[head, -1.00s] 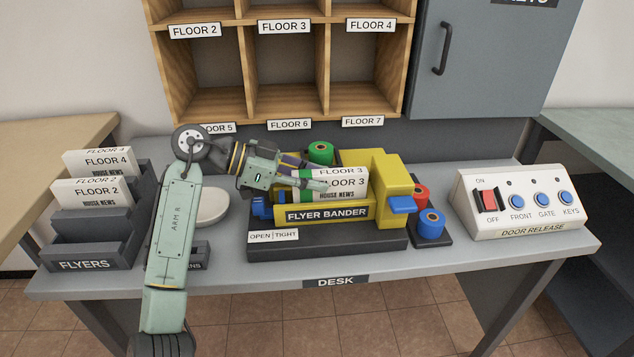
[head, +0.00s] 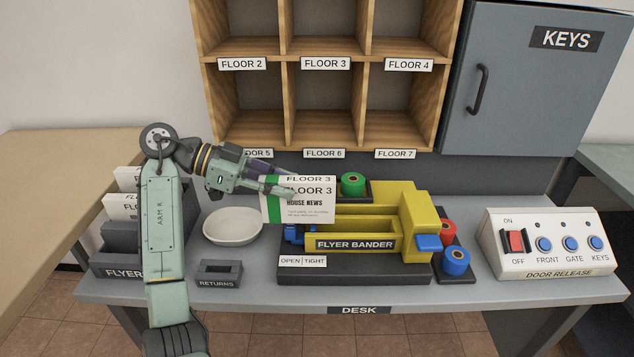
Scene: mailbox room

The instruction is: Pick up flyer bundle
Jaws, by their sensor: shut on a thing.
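The flyer bundle (head: 312,211) is a white stack marked FLOOR 3 and HOUSE NEWS, with a green band around its left part. My gripper (head: 292,186) is shut on its upper left part and holds it upright, above and in front of the left end of the yellow flyer bander (head: 413,208). The bander's slot shows empty behind its FLYER BANDER label. The bundle hides the left part of the bander.
The flyer rack (head: 120,258) is partly behind my arm. Floor cubbies (head: 325,84) rise behind. A door release box (head: 545,244) stands right.

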